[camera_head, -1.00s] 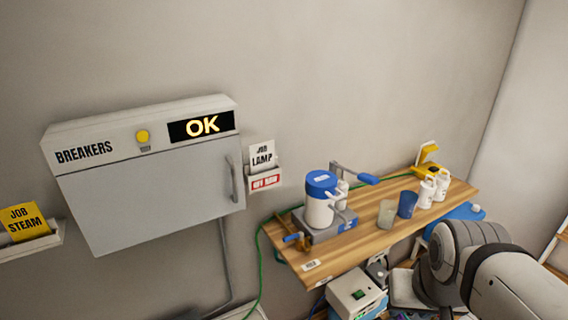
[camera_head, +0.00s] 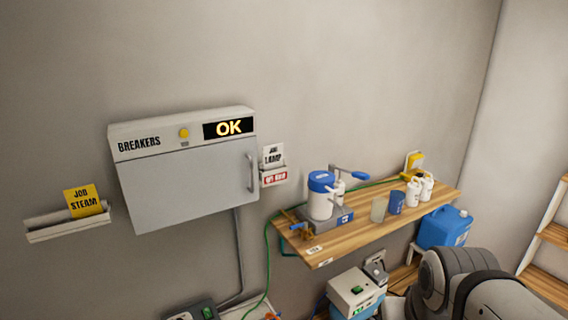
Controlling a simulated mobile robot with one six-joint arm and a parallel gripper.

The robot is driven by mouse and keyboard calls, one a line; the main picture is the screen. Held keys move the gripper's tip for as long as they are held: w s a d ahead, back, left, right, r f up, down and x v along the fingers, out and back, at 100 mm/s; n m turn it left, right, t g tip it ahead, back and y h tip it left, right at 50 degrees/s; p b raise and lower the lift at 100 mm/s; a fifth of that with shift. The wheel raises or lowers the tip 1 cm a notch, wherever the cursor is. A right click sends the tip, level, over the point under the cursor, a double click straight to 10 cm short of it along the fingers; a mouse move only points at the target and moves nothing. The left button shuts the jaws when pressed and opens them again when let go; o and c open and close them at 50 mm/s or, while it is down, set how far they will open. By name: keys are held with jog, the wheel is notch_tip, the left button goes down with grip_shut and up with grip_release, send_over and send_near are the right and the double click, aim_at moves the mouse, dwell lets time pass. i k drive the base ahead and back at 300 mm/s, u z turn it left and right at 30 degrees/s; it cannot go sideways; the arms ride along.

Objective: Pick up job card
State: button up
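Two job cards show on the wall in the head view. A yellow card reading JOB STEAM (camera_head: 83,201) stands upright in a pale wall tray (camera_head: 68,229) at the left. A white card reading JOB LAMP (camera_head: 273,155) stands in a small holder (camera_head: 274,177) with a red-lettered label, just right of the breaker box. My arm shows at the lower right, well apart from both cards. My gripper is out of the picture.
The grey breaker box (camera_head: 188,182) with a lit OK sign hangs between the cards. A wooden shelf (camera_head: 372,232) holds a blue-lidded jar (camera_head: 320,194), cups and white bottles. A blue jug (camera_head: 444,228) and a boxy device (camera_head: 355,292) stand lower right. A green cable hangs below the shelf.

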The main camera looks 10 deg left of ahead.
aim_at(272, 155)
jog(key=u, duration=0.1)
jog(key=i, duration=0.9)
jog(key=z, duration=0.1)
